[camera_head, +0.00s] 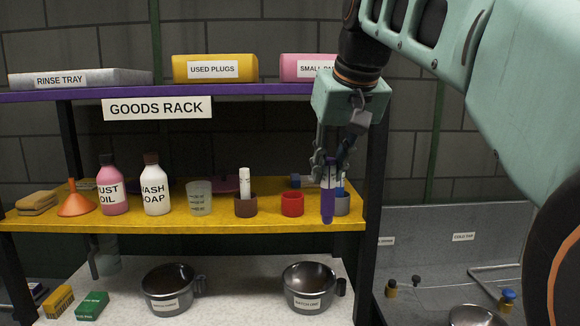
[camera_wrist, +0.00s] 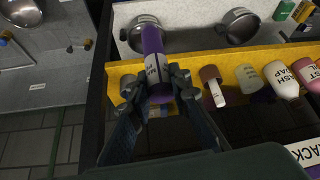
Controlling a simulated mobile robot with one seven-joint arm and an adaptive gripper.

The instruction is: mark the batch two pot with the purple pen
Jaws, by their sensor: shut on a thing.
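My gripper (camera_head: 329,168) is shut on the purple pen (camera_head: 328,203), in front of the yellow shelf's right end. The pen is upright, its dark purple end down. In the wrist view my gripper (camera_wrist: 158,88) closes around the pen (camera_wrist: 153,58), whose white label is only partly legible. Two steel pots stand on the pale lower surface. The right pot (camera_head: 310,284) is labelled BATCH ONE. The left pot (camera_head: 170,289) has a label too small to read surely. Both also show in the wrist view, BATCH ONE (camera_wrist: 144,35) and the other (camera_wrist: 237,26). The pen is apart from both.
The yellow shelf (camera_head: 120,225) holds an orange funnel (camera_head: 75,201), bottles, a beaker, a brown cup with a white pen (camera_head: 245,182), a red cup (camera_head: 292,204) and a grey cup (camera_head: 342,204). A dark rack post (camera_head: 374,190) stands right of the pen. A sink area lies further right.

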